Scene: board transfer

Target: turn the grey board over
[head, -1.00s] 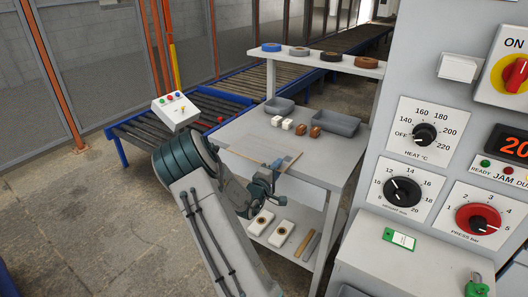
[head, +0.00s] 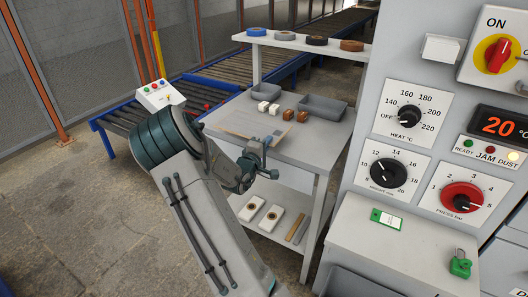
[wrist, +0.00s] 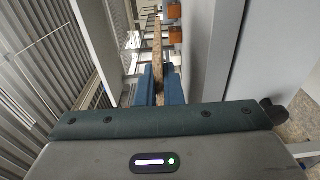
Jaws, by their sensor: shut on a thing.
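The grey board (wrist: 157,45) shows in the wrist view as a narrow, speckled brown edge running away from the camera between the two blue fingers. My gripper (wrist: 157,78) is shut on its near edge. In the head view my gripper (head: 266,144) is over the front part of the worktable (head: 315,145). The board is partly hidden there by my wrist, and thin tan edges show around the gripper. I cannot tell from the head view whether it touches the tabletop.
White blocks (head: 268,107) and brown blocks (head: 295,115) stand behind my gripper, beside a grey tray (head: 323,107). A shelf (head: 300,43) with tape rolls is above. A control panel (head: 430,110) rises at right. A roller conveyor (head: 120,125) lies at left.

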